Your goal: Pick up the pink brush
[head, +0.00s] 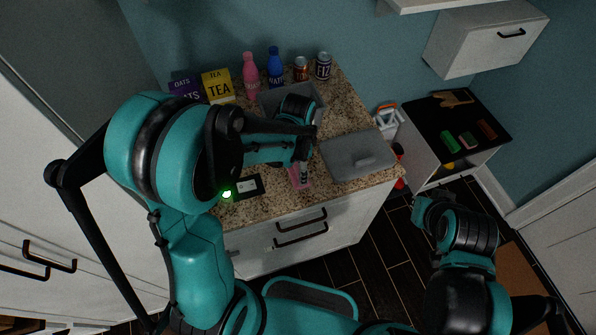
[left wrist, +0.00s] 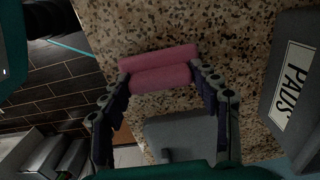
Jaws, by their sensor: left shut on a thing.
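The pink brush (head: 301,180) is at the front of the granite counter, just left of the grey lid. In the left wrist view the brush (left wrist: 158,69) lies crosswise between my fingers, with a pink body in two rounded strips. My left gripper (head: 304,172) reaches down over it from above. In the left wrist view the left gripper (left wrist: 160,76) is shut on the brush, one finger at each end. I cannot tell whether the brush touches the counter. My right gripper (head: 422,208) is off to the right, away from the counter; its fingers are not clear.
A grey lid (head: 358,161) lies right of the brush. A grey bin (head: 318,92), partly hidden by my arm, stands behind; PADS label (left wrist: 294,84) faces the brush. Bottles, cans and boxes line the back. A black item (head: 249,187) lies left. A low shelf (head: 420,152) stands right.

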